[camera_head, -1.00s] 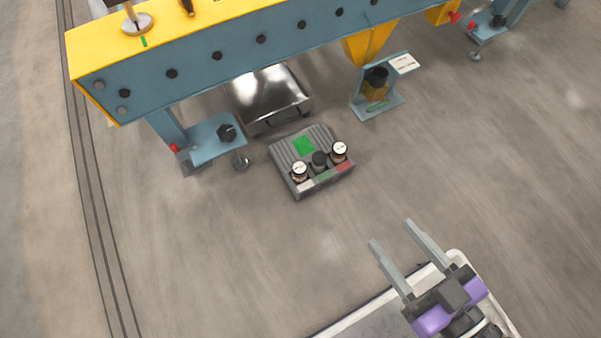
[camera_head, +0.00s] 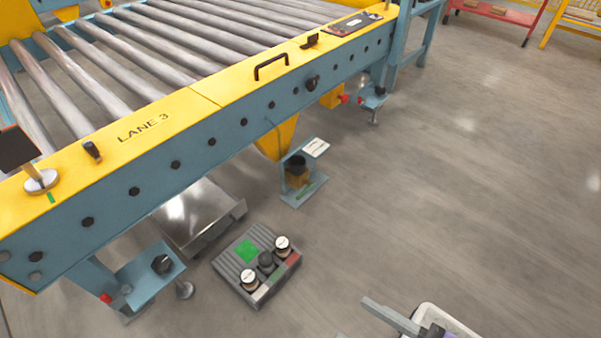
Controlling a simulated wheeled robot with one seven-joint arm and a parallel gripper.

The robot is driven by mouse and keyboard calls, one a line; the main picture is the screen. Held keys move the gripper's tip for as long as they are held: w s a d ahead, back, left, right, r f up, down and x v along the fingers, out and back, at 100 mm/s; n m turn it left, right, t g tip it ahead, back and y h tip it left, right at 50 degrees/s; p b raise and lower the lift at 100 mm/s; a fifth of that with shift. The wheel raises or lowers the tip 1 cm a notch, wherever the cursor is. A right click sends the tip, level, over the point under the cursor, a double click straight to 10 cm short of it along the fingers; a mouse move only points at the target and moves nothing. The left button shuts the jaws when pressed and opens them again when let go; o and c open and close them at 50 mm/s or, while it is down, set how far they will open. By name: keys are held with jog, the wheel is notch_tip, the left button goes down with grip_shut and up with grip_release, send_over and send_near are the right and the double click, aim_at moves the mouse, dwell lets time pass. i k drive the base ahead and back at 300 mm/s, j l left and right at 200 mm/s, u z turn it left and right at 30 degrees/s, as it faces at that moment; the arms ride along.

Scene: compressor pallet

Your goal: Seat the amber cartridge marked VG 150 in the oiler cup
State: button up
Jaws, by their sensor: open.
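A grey ribbed case (camera_head: 232,262) lies on the floor, with a green patch on top. Two round pieces with white tops, a near one (camera_head: 249,278) and a far one (camera_head: 282,245), stand along its right side, with a dark round piece (camera_head: 266,261) between them. Their marks are too small to read, so I cannot tell which is VG 150. What looks like the oiler cup, an amber cup with a dark top (camera_head: 297,170), sits on a blue bracket beyond the case. My gripper (camera_head: 355,318) is open at the bottom edge, mostly cut off, apart from the case and to its right.
A roller conveyor with a yellow and blue side rail (camera_head: 185,150), marked LANE 3, runs above. A shiny metal tray (camera_head: 195,215) lies below it. A blue foot bracket (camera_head: 150,275) stands left of the case. The floor (camera_head: 430,200) to the right is clear.

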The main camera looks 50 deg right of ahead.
aim_at(298, 165)
jog(key=i+u, duration=0.2)
jog(key=u, duration=0.15)
jog(key=i+l+u, duration=0.1)
jog(key=u, duration=0.25)
jog(key=i+l+u, duration=0.15)
jog(key=i+u, duration=0.2)
